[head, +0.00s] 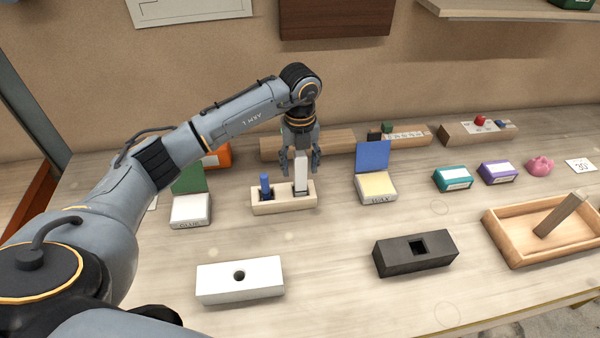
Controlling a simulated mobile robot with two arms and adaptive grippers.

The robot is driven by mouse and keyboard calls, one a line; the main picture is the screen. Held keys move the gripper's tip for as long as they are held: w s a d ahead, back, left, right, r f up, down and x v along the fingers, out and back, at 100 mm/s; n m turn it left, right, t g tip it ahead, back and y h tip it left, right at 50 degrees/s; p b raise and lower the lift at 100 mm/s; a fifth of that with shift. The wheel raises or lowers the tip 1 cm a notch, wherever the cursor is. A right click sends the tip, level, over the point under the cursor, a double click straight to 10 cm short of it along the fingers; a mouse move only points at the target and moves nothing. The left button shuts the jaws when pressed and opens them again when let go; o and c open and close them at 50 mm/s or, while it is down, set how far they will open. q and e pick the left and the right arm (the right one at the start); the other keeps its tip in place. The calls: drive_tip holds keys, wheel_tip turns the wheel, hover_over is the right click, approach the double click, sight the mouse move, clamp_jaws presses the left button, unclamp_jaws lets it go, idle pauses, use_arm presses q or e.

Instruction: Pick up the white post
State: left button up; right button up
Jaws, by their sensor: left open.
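The white post (301,172) stands upright in the right part of a pale wooden holder (283,204) in the head view. A blue post (265,184) stands in the left part of the same holder. My left gripper (300,170) points down over the white post, with its open fingers around the upper part of it. I cannot tell whether the fingers touch it. The post's lower end is hidden in the holder. My right gripper is not in view.
A white block with a round hole (240,282) and a black block with a square hole (415,255) lie in front. A wooden tray (505,250) is at the right. Boxes with raised blue (373,157) and green lids (189,179) flank the holder.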

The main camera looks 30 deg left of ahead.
use_arm(q)
drive_tip(key=shift+w+f, duration=0.1)
drive_tip(key=shift+f, duration=0.25)
clamp_jaws()
drive_tip(key=shift+r, duration=0.1)
